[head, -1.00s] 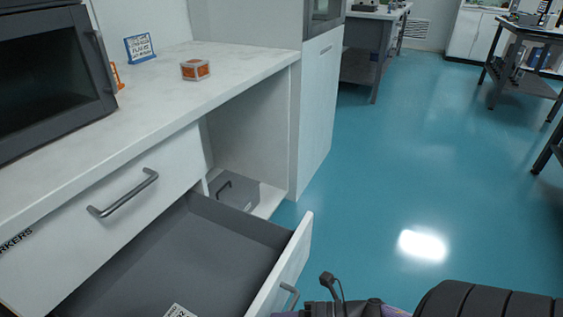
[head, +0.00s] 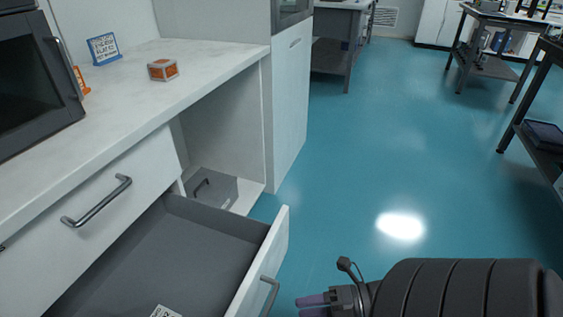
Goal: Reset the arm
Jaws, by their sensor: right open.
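My right gripper (head: 312,305) shows at the bottom of the head view, right of the open drawer's front and handle. Its purple fingers point left toward the drawer handle (head: 268,294), apart from it as far as I can see, and they are open with nothing visible between them. My dark ribbed right arm comes in from the lower right corner. My left gripper is out of view.
An open grey drawer (head: 178,247) juts out below the white counter (head: 140,88). The blue floor (head: 345,165) on the right is clear.

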